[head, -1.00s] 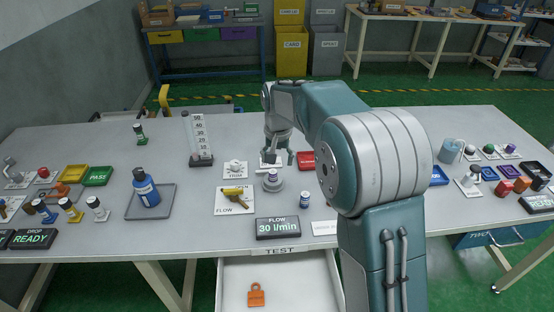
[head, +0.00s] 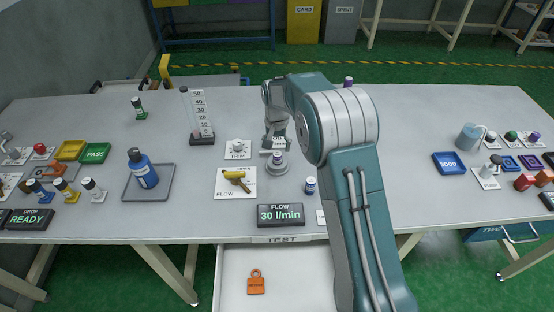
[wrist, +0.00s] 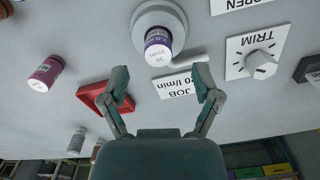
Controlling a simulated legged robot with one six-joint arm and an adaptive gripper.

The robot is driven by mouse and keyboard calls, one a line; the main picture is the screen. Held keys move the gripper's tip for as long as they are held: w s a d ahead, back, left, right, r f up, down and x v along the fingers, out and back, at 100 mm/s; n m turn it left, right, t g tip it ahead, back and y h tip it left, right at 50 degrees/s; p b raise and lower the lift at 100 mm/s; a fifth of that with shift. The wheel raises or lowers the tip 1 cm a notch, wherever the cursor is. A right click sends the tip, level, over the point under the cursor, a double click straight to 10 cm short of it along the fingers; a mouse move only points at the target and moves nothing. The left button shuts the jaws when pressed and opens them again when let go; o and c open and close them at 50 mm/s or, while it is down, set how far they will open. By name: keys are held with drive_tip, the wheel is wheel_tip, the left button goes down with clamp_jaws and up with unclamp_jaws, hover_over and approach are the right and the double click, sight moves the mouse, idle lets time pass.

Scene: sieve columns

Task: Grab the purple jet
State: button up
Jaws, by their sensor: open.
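In the wrist view, a small jet (wrist: 158,47) with a purple band and a white flow label sits in a round grey holder (wrist: 137,18). The holder also shows in the head view (head: 277,168). Another jet, magenta-purple with a white band (wrist: 45,73), stands to the left in the wrist view. A purple-topped piece (head: 348,82) shows at the table's far edge, partly behind my arm. My gripper (wrist: 163,86) is open and empty, its fingers spread on either side of the JOB card. In the head view my gripper (head: 276,138) is just behind the holder.
A red tray (wrist: 103,100) lies beside one finger in the wrist view. The TRIM knob (head: 238,147), yellow FLOW valve (head: 236,179), blue-labelled jet (head: 309,185) and FLOW display (head: 280,215) surround the holder. A graduated column (head: 200,115) stands to the left.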

sight(277, 154)
wheel_tip(277, 154, down, 5)
drive_tip(key=shift+f, duration=0.15)
clamp_jaws()
